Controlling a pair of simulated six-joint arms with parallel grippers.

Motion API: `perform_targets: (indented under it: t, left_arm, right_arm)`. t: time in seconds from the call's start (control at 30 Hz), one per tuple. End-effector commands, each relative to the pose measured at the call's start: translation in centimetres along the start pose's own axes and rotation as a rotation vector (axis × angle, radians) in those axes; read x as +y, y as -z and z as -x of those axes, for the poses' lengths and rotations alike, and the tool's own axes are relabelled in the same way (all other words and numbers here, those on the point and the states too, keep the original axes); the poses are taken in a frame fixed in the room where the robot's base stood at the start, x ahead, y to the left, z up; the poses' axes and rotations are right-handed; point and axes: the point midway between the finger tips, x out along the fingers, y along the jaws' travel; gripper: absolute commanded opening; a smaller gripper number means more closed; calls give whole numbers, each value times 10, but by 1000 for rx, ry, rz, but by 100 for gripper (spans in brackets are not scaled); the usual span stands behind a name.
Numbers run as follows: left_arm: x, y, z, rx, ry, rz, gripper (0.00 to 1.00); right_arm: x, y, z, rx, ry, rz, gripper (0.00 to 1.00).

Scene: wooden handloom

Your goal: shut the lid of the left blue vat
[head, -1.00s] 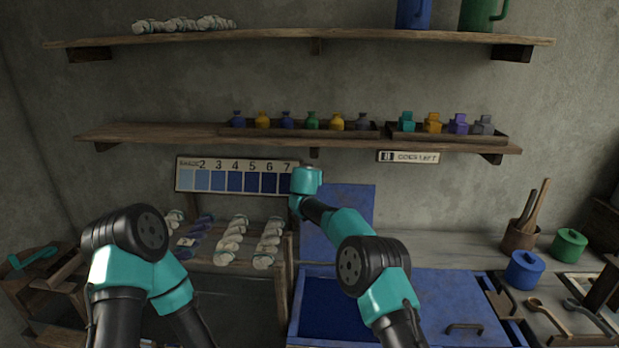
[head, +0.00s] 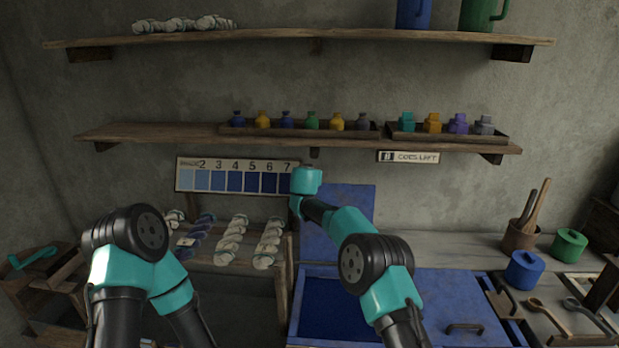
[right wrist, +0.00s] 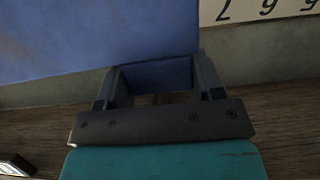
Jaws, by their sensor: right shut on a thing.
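The left blue vat (head: 335,312) stands open at the lower middle of the head view, its dark blue inside showing. Its blue lid (head: 352,204) is raised upright at the back of the vat, against the wall. The lid also fills the upper left of the right wrist view (right wrist: 95,35). My right gripper (right wrist: 158,78) is shut on the lid near its edge, with blue between its two fingers. In the head view my right wrist hides the fingers. My left arm shows at lower left, but its gripper is out of view.
The closed lid of the right vat (head: 430,290), with a dark handle (head: 465,327), lies beside the opening. A rack with pale and blue skeins (head: 232,240) stands to the left. A shade card (head: 235,177) and a shelf (head: 180,132) are on the wall behind.

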Motion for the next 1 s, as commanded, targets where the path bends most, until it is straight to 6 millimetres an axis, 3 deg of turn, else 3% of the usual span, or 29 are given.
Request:
perform_targets:
  t: [0.47, 1.0]
  left_arm:
    - [0, 0, 0, 0, 0, 0, 87]
    - [0, 0, 0, 0, 0, 0, 87]
  right_arm:
    - [1, -5, 28, -1, 0, 1, 18]
    - [0, -23, 78, -1, 1, 2, 19]
